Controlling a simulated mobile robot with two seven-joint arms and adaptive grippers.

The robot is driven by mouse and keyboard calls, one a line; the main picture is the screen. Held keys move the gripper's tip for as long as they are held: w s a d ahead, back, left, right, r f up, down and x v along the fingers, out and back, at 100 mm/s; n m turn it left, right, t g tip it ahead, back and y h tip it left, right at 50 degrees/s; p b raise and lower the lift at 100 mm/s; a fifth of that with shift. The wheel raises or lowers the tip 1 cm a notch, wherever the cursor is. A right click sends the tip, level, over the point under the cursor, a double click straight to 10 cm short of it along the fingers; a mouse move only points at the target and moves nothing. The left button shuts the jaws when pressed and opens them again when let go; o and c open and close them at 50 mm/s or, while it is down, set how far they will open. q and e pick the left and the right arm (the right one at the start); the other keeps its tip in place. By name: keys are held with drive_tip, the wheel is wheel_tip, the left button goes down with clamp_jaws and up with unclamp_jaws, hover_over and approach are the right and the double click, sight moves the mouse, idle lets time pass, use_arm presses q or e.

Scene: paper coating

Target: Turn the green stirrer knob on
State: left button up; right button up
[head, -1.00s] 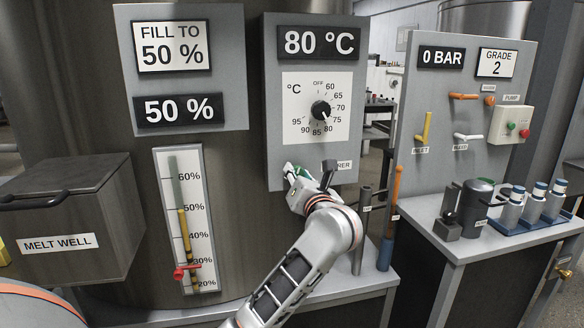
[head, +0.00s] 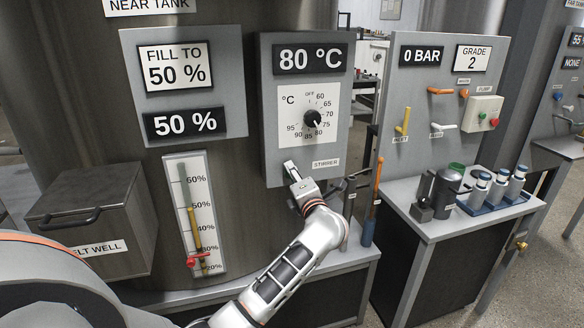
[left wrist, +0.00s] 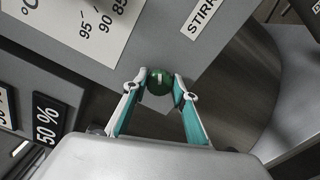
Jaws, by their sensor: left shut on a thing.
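The green stirrer knob (left wrist: 160,82) shows in the left wrist view on the lower edge of a grey panel, near a label that begins "STIRR". A pale mark on it runs roughly up and down in that picture. My left gripper (left wrist: 161,84) is shut on it, one teal finger on each side. In the head view my left gripper (head: 289,168) is at the bottom of the grey panel (head: 268,110), left of the STIRRER label (head: 326,163); the knob is hidden there. My right gripper is in neither view.
The temperature dial (head: 313,119) sits above on the same panel, under an 80 °C display (head: 310,59). Upright rods, one orange-topped (head: 376,185), stand right of my arm. A lidded melt well (head: 95,215) is at the left; a bench with bottles (head: 497,187) is at the right.

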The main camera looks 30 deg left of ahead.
use_arm(q)
drive_tip(key=shift+f, duration=0.15)
idle(0.3)
drive_tip(key=o, duration=1.1)
drive_tip(key=v, duration=1.2)
